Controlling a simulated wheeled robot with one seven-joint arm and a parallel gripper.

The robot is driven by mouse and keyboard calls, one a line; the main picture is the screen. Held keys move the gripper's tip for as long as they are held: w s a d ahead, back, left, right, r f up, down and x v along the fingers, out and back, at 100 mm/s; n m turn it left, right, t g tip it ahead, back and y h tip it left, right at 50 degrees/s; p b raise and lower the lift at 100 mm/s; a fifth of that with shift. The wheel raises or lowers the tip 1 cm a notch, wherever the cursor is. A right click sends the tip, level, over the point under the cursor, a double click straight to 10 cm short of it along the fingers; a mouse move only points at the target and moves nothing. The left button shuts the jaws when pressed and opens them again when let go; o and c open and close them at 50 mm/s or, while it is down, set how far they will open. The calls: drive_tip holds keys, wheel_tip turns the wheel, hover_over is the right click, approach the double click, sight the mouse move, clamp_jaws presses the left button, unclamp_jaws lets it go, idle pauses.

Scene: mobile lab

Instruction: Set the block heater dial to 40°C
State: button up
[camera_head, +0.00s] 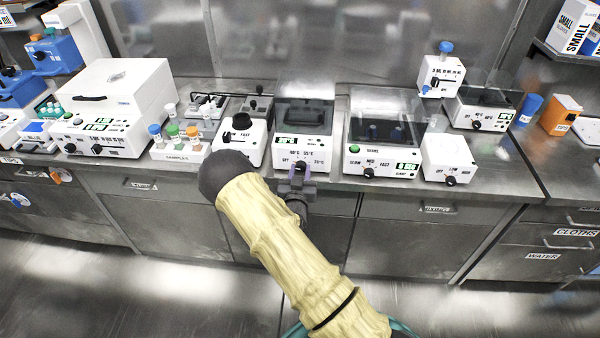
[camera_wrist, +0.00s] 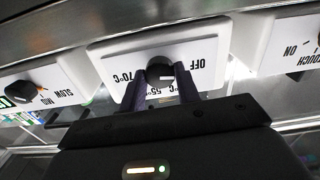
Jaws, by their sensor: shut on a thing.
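The block heater (camera_head: 317,146) is a white box at the middle of the bench, with a green-lit display and marks OFF, 40°C, 55°C and 70°C on its front. In the wrist view its front panel (camera_wrist: 118,60) appears upside down. The black dial (camera_wrist: 160,66) sits between the two fingers of my gripper (camera_wrist: 172,82), which is shut on it. In the head view my gripper (camera_head: 299,177) is at the heater's lower front. The fingers hide part of the marks, including 40°C in the wrist view.
A white device with a SLOW–MED–FAST knob (camera_head: 380,161) stands close on the right, and a white device with a black knob (camera_head: 240,141) close on the left. A rack of capped vials (camera_head: 178,153) is further left. The floor in front is clear.

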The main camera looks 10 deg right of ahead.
drive_tip(key=shift+f, duration=0.1)
drive_tip(key=m+b, duration=0.6)
drive_tip(key=shift+f+b, duration=0.2)
drive_tip(key=shift+b, duration=0.15)
drive_tip(key=m+b, duration=0.2)
drive_tip(key=shift+m+b, duration=0.4)
drive_tip(key=shift+r+m+b, duration=0.2)
drive_tip(key=shift+m+b, duration=0.7)
drive_tip(key=shift+b, duration=0.05)
drive_tip(key=o, duration=1)
drive_tip(key=shift+r, duration=0.1)
